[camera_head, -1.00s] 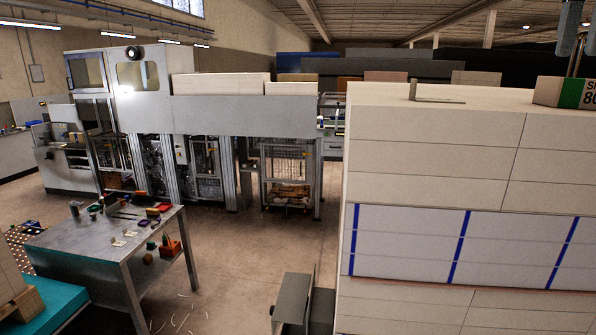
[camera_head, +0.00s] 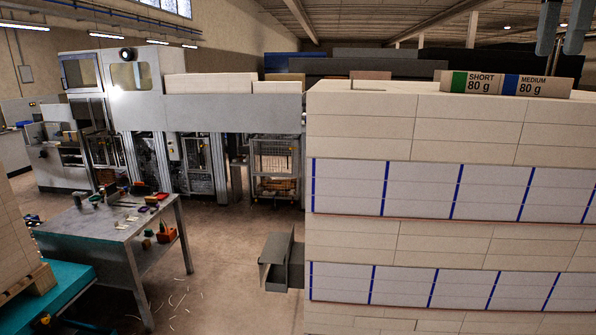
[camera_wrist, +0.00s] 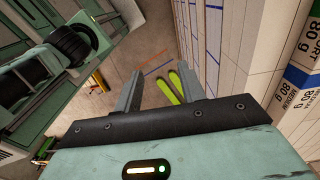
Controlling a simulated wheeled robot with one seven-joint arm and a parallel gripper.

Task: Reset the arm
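My gripper (camera_wrist: 160,74) shows in the wrist view with its two grey fingers spread and no ream between them. It points down past a stack toward the floor. In the head view two grey finger-like parts (camera_head: 562,28) hang at the top right edge, above the stack. The big stack of wrapped reams (camera_head: 420,115) fills the right of the head view, with white blue-striped layers between cream ones. It also stands at the right of the wrist view (camera_wrist: 236,40).
A sign (camera_head: 505,83) reading SHORT 80 g and MEDIUM 80 g stands on the stack. A steel table (camera_head: 115,230) with tools and a teal platform (camera_head: 60,290) bearing another stack are at left. A grey bracket (camera_head: 283,262) juts beside the stack. Floor between is open.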

